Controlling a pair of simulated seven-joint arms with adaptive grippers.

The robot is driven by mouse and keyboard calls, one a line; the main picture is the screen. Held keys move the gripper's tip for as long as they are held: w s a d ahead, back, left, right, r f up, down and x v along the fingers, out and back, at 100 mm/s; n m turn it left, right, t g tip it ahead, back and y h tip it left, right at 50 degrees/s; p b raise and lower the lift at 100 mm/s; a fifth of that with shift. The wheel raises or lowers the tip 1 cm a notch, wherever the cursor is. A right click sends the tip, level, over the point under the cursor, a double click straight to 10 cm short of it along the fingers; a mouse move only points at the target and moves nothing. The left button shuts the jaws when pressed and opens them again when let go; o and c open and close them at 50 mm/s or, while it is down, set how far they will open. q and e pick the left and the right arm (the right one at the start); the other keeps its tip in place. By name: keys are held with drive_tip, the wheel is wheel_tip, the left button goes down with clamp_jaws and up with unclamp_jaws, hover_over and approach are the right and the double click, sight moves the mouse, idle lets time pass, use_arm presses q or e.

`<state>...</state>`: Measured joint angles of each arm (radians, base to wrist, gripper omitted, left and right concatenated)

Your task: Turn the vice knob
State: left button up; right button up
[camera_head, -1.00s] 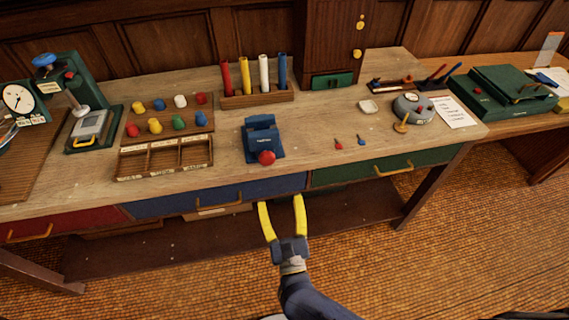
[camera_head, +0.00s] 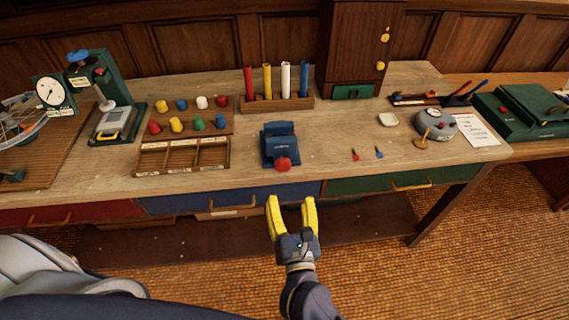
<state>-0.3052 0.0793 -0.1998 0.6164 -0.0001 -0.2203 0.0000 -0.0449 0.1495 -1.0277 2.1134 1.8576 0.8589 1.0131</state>
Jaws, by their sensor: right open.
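The blue vice (camera_head: 280,143) stands near the front edge of the wooden bench, left of the picture's middle. Its red round knob (camera_head: 283,164) faces the front edge. My right gripper (camera_head: 292,201) has yellow fingers, is open and empty, and is below and in front of the knob, apart from it, with its fingers pointing towards the bench. No left gripper shows; a pale and dark blue part fills the lower left corner.
A compartment tray (camera_head: 183,156) and a board with several coloured knobs (camera_head: 190,122) lie left of the vice. A rack of coloured tubes (camera_head: 278,103) stands behind it. Small red and blue pieces (camera_head: 367,154) lie to its right. Drawer handles (camera_head: 232,203) stick out in front.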

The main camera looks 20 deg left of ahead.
sight(284, 167)
drive_tip(key=x, duration=1.3)
drive_tip(key=shift+w, duration=0.15)
drive_tip(key=c, duration=1.2)
drive_tip(key=shift+c, duration=0.2)
